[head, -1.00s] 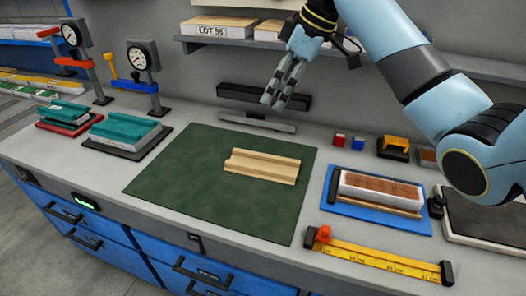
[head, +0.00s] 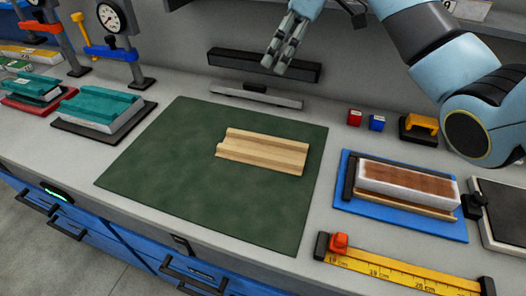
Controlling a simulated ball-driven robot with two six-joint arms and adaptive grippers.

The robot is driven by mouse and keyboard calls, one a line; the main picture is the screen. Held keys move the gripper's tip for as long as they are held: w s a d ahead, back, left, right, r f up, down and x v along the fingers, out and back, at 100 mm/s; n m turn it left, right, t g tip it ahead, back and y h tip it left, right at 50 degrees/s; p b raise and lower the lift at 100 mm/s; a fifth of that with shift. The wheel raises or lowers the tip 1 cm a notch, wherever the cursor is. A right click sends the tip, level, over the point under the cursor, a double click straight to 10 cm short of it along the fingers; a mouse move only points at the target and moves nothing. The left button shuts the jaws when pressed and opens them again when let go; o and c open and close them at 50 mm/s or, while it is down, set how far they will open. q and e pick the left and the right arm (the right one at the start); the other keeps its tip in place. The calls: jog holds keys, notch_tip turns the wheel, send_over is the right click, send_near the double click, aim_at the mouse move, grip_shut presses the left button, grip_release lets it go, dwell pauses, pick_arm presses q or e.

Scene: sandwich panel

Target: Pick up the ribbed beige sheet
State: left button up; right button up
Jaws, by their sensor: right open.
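The ribbed beige sheet (head: 262,151) lies flat on the dark green mat (head: 190,200), toward the mat's back right. My right gripper (head: 272,60) hangs behind and above the sheet, in front of the back wall, with its fingers pointing down and slightly left. It is open, holds nothing, and is well apart from the sheet. My left gripper is not in view.
A blue tray (head: 347,203) with a brown-topped white block (head: 405,183) is at right. A yellow ruler (head: 400,272) lies in front of it. Gauge presses (head: 113,30) and teal panels (head: 98,107) are at left.

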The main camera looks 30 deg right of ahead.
jog(key=b, duration=1.5)
send_near(263, 150)
jog(key=shift+w+a+f+b, duration=0.3)
jog(key=shift+w+a+f, duration=0.15)
jog(key=shift+w+f, duration=0.35)
jog(key=x, duration=0.4)
jog(key=shift+s+d+f, duration=0.1)
jog(key=shift+s+f, duration=0.1)
jog(key=shift+s, duration=0.15)
jog(key=shift+w+f, duration=0.15)
jog(key=shift+f, duration=0.35)
jog(key=c, duration=1.1)
